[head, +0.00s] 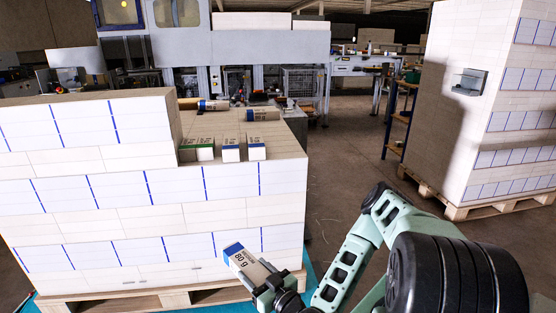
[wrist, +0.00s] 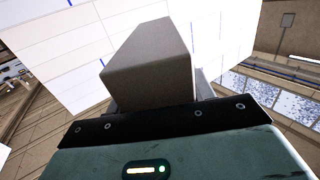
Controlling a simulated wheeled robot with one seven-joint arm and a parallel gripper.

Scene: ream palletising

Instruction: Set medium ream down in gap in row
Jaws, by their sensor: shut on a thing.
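The medium ream (head: 246,262) is white with a blue band and "80 g" on it. My gripper (head: 274,287) is shut on its near end and holds it tilted, low in front of the stack. In the wrist view the ream (wrist: 150,68) is a plain grey-brown block rising from the gripper. The row of reams (head: 230,151) lies on the stack's lower top step, with green-banded ones at left and blue-banded ones at right. Narrow spaces show between some of them; I cannot tell which is the gap. The held ream is clear of the row.
The tall stack (head: 90,205) of white reams stands on a wooden pallet (head: 190,299), with a higher step at left. Loose reams (head: 263,115) lie at the back of its top. Another loaded pallet (head: 480,120) stands at right. The floor between is open.

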